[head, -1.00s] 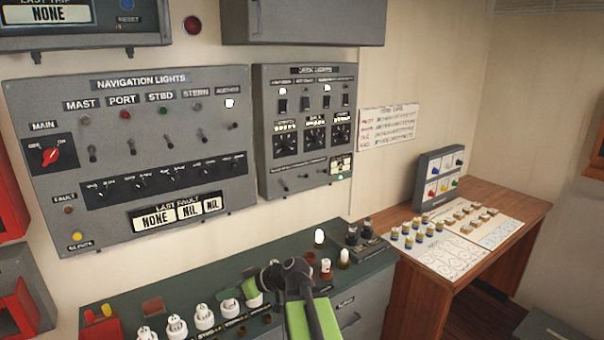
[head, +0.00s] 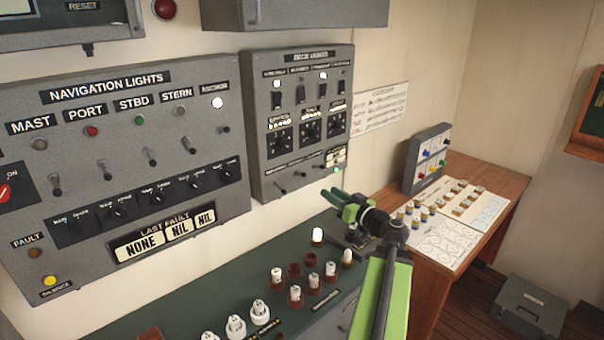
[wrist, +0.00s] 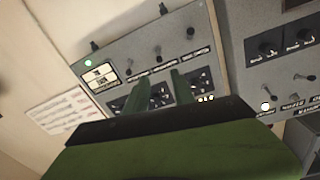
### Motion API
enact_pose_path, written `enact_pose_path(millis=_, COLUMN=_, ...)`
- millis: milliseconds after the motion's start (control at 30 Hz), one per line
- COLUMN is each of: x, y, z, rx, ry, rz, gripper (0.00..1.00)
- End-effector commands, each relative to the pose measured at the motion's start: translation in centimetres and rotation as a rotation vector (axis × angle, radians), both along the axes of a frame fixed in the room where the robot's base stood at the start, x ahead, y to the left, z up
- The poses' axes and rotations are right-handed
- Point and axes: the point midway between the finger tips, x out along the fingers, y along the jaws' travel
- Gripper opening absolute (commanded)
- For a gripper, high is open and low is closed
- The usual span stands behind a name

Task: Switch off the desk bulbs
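The grey deck lights panel (head: 262,150) hangs on the wall, with a row of upper switches (head: 300,94), round dials and small lower toggles (head: 300,177). Two of its upper lamps glow white. A lit white bulb (head: 317,236) stands on the green desk top, near several small white bulbs (head: 296,294) in brown holders. My gripper (head: 328,197) is in front of and just below the panel's lower right corner, touching nothing that I can see. In the wrist view its two green fingers (wrist: 156,85) are apart and empty, with the panel (wrist: 140,70) beyond them, turned over.
The navigation lights panel (head: 150,205) is on the wall to the left. A dark box (head: 352,240) stands on the desk behind my arm. A wooden table (head: 490,225) with cards and a small grey switch box (head: 428,155) is at right. A grey case (head: 530,305) lies on the floor.

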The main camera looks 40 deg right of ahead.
Motion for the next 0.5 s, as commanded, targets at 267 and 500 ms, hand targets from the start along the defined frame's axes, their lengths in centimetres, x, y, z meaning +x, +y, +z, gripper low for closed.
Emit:
enact_pose_path(millis=267, x=6.7, y=-1.3, z=0.0, rx=0.000, ry=0.001, rz=0.000, gripper=0.30)
enact_pose_path(millis=500, x=12.4, y=-2.2, z=0.0, rx=0.001, ry=0.001, rz=-0.003, gripper=0.30)
